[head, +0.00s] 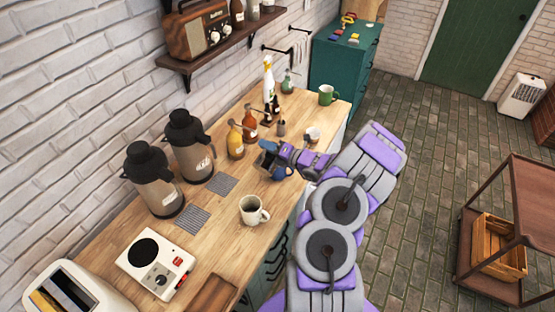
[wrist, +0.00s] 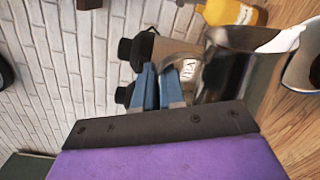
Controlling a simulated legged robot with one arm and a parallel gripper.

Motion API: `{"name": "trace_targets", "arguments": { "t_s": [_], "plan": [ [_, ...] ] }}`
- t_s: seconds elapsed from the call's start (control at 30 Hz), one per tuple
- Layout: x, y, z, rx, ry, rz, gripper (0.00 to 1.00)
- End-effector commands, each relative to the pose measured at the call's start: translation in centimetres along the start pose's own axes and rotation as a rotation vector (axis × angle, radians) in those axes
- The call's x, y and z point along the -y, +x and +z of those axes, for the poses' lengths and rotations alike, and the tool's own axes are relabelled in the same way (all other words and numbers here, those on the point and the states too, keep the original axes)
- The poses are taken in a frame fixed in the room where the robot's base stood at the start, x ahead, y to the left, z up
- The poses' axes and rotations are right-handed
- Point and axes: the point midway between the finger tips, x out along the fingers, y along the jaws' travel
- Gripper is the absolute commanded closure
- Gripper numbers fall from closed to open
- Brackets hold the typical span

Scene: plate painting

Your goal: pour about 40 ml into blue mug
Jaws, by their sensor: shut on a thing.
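My gripper (head: 270,157) is over the wooden counter, its blue fingers (wrist: 160,88) shut on a dark metal pitcher (wrist: 235,62). In the wrist view, where up lies to the left, the pitcher is strongly tipped with its mouth toward the counter. White shows at its mouth; I cannot tell whether this is a stream. A cup with a pale inside (wrist: 303,68) is at the right edge, close to that mouth and cut off. In the head view the blue mug (head: 282,173) is just under my gripper, partly hidden. Its fill level cannot be seen.
A white mug (head: 253,210) with dark contents stands nearer on the counter (head: 215,232). Two coffee flasks (head: 190,148) stand along the wall. Amber bottles (head: 235,143), a small white cup (head: 312,135) and a green mug (head: 327,95) stand farther back.

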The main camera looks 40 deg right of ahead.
Motion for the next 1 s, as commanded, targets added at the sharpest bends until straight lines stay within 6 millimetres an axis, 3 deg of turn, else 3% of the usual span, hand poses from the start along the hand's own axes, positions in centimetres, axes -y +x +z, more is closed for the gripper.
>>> {"name": "trace_targets", "arguments": {
  "t_s": [1.0],
  "plan": [
    [-0.6, 0.2, -1.1, 0.001, 0.03, 0.0, 1.0]
  ]
}}
